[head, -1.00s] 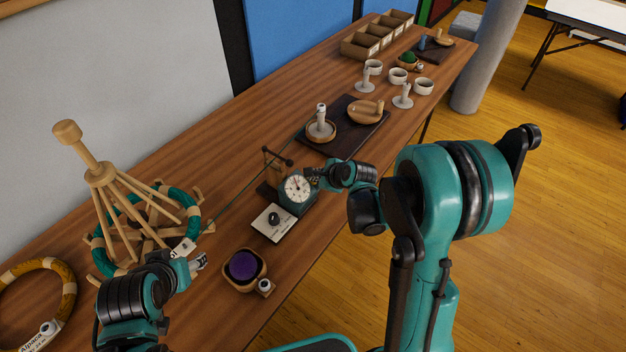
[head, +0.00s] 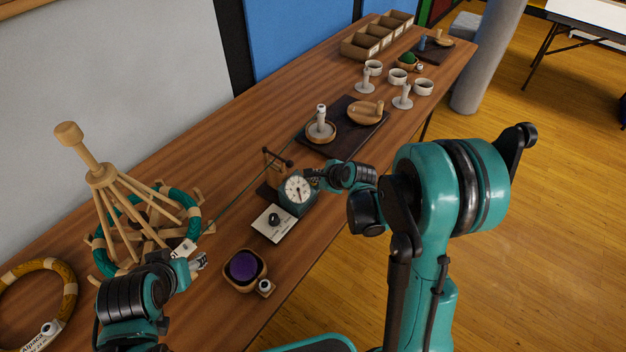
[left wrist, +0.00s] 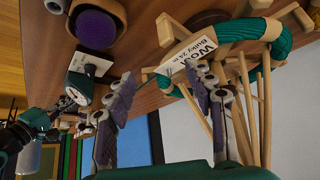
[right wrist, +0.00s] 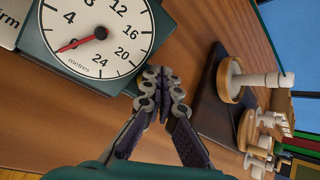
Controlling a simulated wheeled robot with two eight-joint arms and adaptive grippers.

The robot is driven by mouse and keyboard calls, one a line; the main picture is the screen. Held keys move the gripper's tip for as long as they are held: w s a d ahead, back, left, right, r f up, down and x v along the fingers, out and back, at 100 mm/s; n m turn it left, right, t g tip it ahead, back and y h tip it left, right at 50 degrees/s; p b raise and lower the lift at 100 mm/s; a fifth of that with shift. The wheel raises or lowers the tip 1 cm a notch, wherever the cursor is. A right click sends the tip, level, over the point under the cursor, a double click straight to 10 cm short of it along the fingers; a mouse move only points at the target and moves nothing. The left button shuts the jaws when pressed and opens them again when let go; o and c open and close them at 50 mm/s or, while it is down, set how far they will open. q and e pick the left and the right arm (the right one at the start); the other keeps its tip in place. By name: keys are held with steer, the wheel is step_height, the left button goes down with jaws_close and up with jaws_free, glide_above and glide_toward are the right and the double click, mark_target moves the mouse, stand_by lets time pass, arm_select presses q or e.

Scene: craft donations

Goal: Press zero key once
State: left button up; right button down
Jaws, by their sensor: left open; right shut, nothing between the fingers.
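The metre counter (head: 297,196) is a dark teal box with a white dial on the table. In the right wrist view its dial (right wrist: 88,30) reads "metres", with a red hand pointing lower left, below the 4. I cannot make out the zero key; it may be hidden. My right gripper (right wrist: 162,88) is shut and empty, its tips close beside the counter's edge; I cannot tell whether they touch. It also shows in the head view (head: 312,177). My left gripper (head: 202,262) is open near a paper tag on the teal yarn (left wrist: 225,45).
A card with a black knob (head: 273,219) lies in front of the counter. A wooden bowl with purple yarn (head: 243,268) stands nearer. A wooden yarn swift (head: 103,175) is at left. A dark tray (head: 350,120) with a spindle lies beyond the counter.

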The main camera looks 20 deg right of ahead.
steer(key=shift+r+p, duration=0.3)
steer(key=shift+r, duration=0.3)
steer(key=shift+r, duration=0.1)
step_height(320, 180, up, 5)
steer(key=p, duration=0.4)
stand_by(0.6)
steer(key=s+r+n+h, duration=0.1)
steer(key=s+r+n, duration=0.4)
steer(key=s+n, duration=0.6)
steer(key=s+r+n+g+h, duration=0.1)
steer(key=s+r+n, duration=0.4)
steer(key=s+n, duration=0.7)
steer(key=shift+s+g+h, duration=0.3)
steer(key=shift+s+h, duration=0.3)
steer(key=shift+s, duration=0.4)
